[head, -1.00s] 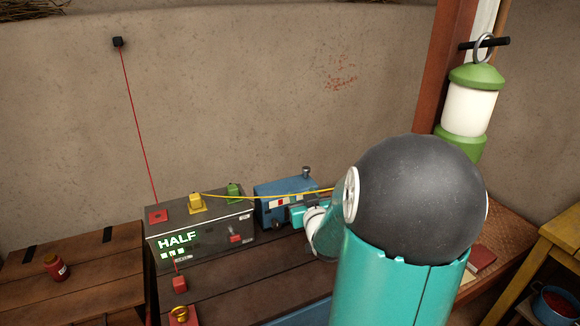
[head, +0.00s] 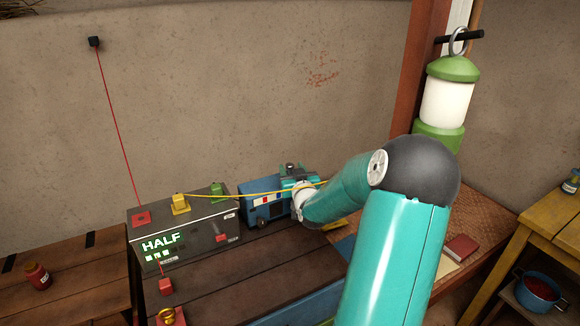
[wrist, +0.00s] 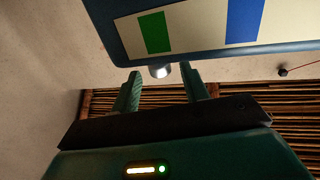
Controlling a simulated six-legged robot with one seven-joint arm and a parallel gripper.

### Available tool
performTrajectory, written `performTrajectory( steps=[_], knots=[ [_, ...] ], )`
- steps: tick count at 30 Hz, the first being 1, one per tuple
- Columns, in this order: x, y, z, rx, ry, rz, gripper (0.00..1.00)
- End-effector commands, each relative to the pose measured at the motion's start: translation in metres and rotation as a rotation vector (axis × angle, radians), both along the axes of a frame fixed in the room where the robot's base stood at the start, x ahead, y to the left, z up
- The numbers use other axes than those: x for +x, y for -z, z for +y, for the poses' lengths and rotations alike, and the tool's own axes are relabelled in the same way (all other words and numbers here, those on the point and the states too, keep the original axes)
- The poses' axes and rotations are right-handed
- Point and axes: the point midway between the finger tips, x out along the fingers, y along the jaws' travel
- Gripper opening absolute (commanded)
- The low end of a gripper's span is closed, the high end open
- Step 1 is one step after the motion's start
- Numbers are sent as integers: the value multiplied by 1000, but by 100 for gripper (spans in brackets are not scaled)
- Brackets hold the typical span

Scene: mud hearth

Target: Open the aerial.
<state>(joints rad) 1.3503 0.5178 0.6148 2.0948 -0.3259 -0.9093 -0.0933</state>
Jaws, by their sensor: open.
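The blue radio (head: 247,203) stands on the dark plank table, right of the grey box, with a pale panel of coloured blocks on its front. My gripper (head: 294,172) is at the radio's top right. In the wrist view the radio's blue edge (wrist: 115,50) crosses the top, and a short silver cap, seemingly the aerial's tip (wrist: 160,71), sticks out from it. My gripper (wrist: 163,83) is open, its two fingers on either side of the cap's line, with visible space around it. In the head view my gripper mostly hides the aerial.
The grey box (head: 200,241) reads "HALF" and carries red, yellow and green plugs. A green-and-white lantern (head: 447,102) hangs at right. A red book (head: 461,248) lies on the right.

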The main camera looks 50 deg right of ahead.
Motion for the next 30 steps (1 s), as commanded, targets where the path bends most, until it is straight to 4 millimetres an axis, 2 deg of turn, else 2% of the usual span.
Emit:
performTrajectory(
  steps=[3,6,15,17,22,30],
  knots=[
    [15,0,-8,0,-2,-1,45],
    [21,0,-11,1,-2,1,45],
    [24,0,-13,-1,-1,2,45],
    [23,0,-13,-1,-1,2,35],
    [23,0,-13,0,-1,1,2],
    [23,-7,-13,-3,-2,1,0]
  ],
)
